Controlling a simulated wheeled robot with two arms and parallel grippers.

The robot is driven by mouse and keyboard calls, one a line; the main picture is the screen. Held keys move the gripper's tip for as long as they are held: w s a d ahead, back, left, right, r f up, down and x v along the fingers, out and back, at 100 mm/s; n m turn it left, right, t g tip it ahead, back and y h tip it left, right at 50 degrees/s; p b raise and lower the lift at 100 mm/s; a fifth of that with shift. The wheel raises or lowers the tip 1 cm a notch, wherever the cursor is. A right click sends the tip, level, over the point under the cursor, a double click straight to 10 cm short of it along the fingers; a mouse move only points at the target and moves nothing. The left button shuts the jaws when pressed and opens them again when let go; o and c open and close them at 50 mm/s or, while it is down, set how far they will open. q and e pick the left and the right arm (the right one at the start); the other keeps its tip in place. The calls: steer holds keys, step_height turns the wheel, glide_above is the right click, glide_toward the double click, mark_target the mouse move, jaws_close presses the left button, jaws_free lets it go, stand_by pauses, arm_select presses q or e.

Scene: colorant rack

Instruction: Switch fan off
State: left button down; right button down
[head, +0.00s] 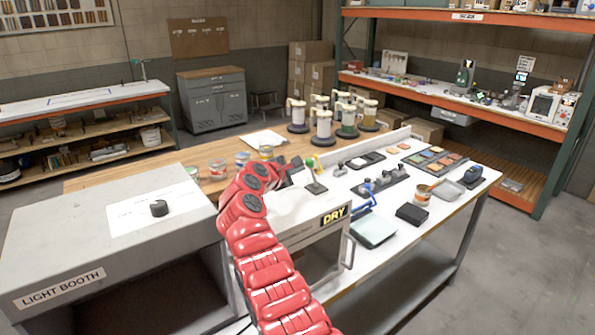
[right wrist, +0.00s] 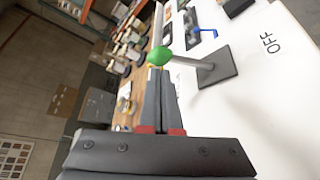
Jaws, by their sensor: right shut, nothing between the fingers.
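A lever with a green knob (right wrist: 160,56) and a grey shaft stands on a dark square base plate (right wrist: 217,67). The printed word OFF (right wrist: 270,42) is on the white surface beside that plate. In the head view the base plate (head: 316,188) sits on top of the white box marked DRY (head: 334,215). My right gripper (right wrist: 157,72) is shut and empty, its fingertips close to the green knob; I cannot tell whether they touch it. In the head view my right gripper (head: 298,170) is just left of the lever. My left gripper is not in view.
The grey light booth (head: 60,235) stands at the left with a black knob (head: 158,208) on top. Behind are paint cans (head: 218,169) and several colorant canisters (head: 324,124). A blue-handled tool (head: 364,196) and a black box (head: 412,214) lie to the right.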

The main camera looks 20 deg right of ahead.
steer(key=shift+a, duration=0.1)
steer(key=shift+s+r+m+b, duration=0.1)
steer(key=shift+s+m+b, duration=0.15)
steer(key=shift+b, duration=0.25)
steer(key=shift+s+m+t+b, duration=0.15)
steer(key=shift+m+t+b, duration=0.3)
steer(key=shift+b, duration=0.15)
steer(key=s+m+t+b, duration=0.1)
steer(key=b, duration=0.2)
steer(key=s+d+m+t+h+b, duration=0.1)
steer(key=m+b, duration=0.1)
steer(key=b, duration=0.1)
steer(key=s+m+t+b, duration=0.1)
steer(key=m+b, duration=0.1)
steer(key=b, duration=0.1)
steer(key=shift+s+d+r+h+b, duration=0.15)
steer(key=shift+s+d+h+b, duration=0.15)
steer(key=shift+s+d+b, duration=0.1)
steer(key=shift+s+d+m+h+b, duration=0.15)
steer(key=shift+s+m+h+b, duration=0.35)
steer(key=shift+m+b, duration=0.5)
steer(key=shift+s+d, duration=0.1)
steer(key=shift+s, duration=0.1)
steer(key=shift+s+b, duration=0.1)
steer(key=shift+b, duration=0.2)
